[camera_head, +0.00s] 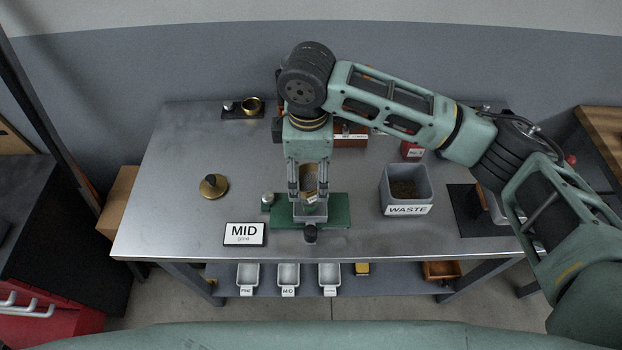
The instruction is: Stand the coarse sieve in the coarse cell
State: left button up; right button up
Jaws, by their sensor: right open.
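My right gripper (308,203) is open, pointing down over a green base (340,212) at the front middle of the table. A brass-coloured piece (309,187) shows between its fingers; I cannot tell whether it is a sieve. No label shows which piece is the coarse sieve. I cannot make out the coarse cell; my right arm hides part of the table's back. My left gripper is not in view.
A brass disc with a dark knob (213,186) lies left. A MID card (245,234) stands at the front edge. A grey WASTE bin (406,187) stands right of the green base. Several small trays, including one labelled MID (288,274), sit on the lower shelf. The table's left is mostly clear.

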aim_at(310, 184)
jog(key=shift+w+d+f+p, duration=0.15)
jog(key=shift+f+p, duration=0.25)
jog(key=shift+f, duration=1.45)
jog(key=c, duration=1.4)
